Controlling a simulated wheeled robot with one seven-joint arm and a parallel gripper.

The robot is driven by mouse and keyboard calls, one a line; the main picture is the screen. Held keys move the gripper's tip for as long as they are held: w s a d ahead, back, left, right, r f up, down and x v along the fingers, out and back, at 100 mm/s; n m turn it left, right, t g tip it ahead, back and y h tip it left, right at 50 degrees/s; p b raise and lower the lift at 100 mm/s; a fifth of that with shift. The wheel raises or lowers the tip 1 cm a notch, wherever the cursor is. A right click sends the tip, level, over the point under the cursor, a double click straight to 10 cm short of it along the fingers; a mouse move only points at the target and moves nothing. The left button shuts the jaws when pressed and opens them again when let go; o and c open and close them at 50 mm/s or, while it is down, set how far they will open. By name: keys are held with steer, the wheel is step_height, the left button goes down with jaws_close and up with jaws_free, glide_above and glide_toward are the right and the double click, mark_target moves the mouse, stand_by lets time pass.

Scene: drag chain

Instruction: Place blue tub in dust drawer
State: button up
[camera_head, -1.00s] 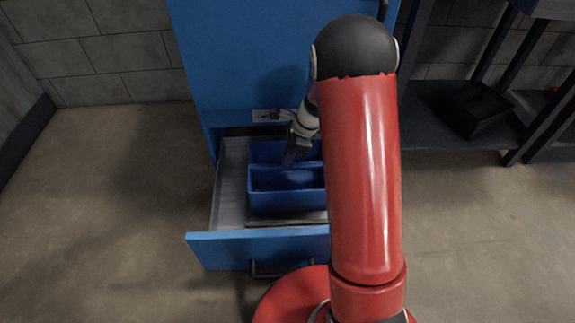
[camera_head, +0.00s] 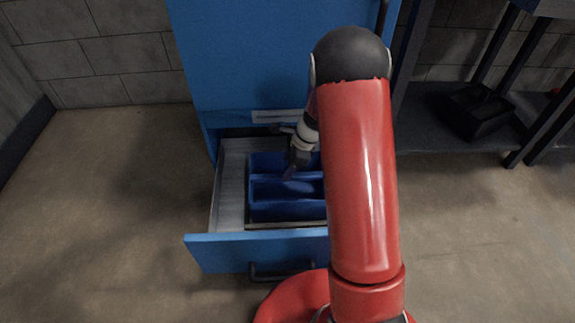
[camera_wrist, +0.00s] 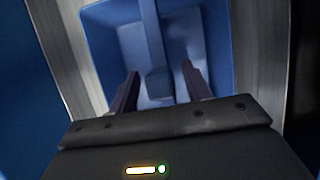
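The blue tub (camera_head: 286,211) is inside the open blue drawer (camera_head: 230,250), with its divider running across it. In the wrist view the tub (camera_wrist: 105,45) lies straight ahead, and its divider runs between my fingers. My gripper (camera_head: 290,172) reaches down over the tub from the right. In the wrist view my gripper (camera_wrist: 159,80) has its two dark fingers well apart, with gaps on both sides of the divider, so it is open. My red arm hides the right part of the tub and drawer.
The blue cabinet (camera_head: 250,60) rises behind the drawer. A dark shelf unit (camera_head: 425,115) with a black bin (camera_head: 478,110) stands to the right. A bare drawer strip (camera_head: 232,180) shows left of the tub. The floor (camera_head: 90,200) at left is clear.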

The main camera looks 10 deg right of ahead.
steer(key=s+d+r+n+p, duration=0.1)
steer(key=s+r+n+p, duration=0.15)
steer(key=r, duration=0.75)
steer(key=s+d+r+n+p, duration=0.1)
steer(key=s+r+n, duration=0.15)
steer(key=r, duration=0.65)
steer(key=s+r+n+t+h, duration=0.1)
steer(key=s+r+n, duration=0.2)
steer(key=s+n, duration=0.2)
steer(key=s+a+r+n+t+h, duration=0.1)
steer(key=s+r+n, duration=0.3)
steer(key=s, duration=0.5)
steer(key=s+a+r+n+t+h, duration=0.1)
steer(key=s+r+n+t+h, duration=0.1)
steer(key=s+r+n, duration=0.2)
steer(key=s+n, duration=0.2)
steer(key=s, duration=0.1)
steer(key=shift+s+t+h, duration=0.2)
steer(key=shift+t+h, duration=0.1)
steer(key=shift+t, duration=0.1)
